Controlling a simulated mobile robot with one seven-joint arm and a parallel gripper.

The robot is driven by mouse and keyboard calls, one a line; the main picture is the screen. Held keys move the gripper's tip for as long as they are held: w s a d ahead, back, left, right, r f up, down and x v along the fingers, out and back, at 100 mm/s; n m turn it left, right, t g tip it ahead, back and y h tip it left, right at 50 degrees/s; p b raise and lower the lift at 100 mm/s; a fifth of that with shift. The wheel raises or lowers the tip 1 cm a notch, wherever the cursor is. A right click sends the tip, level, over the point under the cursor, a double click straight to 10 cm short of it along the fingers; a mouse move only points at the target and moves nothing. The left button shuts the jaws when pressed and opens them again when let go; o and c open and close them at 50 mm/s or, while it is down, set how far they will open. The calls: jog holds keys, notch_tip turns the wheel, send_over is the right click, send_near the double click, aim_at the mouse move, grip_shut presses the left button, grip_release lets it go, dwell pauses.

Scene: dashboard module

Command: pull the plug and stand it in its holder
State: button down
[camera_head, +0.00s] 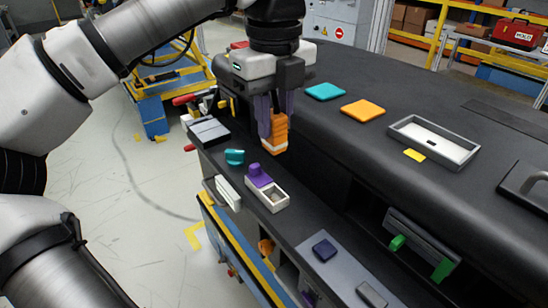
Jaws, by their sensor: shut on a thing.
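My gripper (272,120) points down over the left part of the dark dashboard module (410,90). Its purple-grey fingers are shut on an orange plug (280,132) with a pale lower edge. The plug is upright, above and slightly behind a white box (272,199). The box has a purple knob (259,176) at one end and an open recess at the other. I cannot tell which part is the holder. Whether the plug's lower end touches anything is unclear.
A teal knob (234,157) and a grey block (208,132) are left of the plug on the ledge. Teal (325,91) and orange (362,109) pads and a light grey tray (465,154) lie on the module top. A dark handle (526,184) is at right.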

aim_at(275, 114)
notch_tip(275, 114, up, 6)
jog(key=shift+r+p, duration=0.1)
jog(key=shift+p, duration=0.3)
notch_tip(275, 114, up, 5)
jog(key=p, duration=0.5)
jog(key=shift+r, duration=0.2)
jog(key=shift+f, duration=0.1)
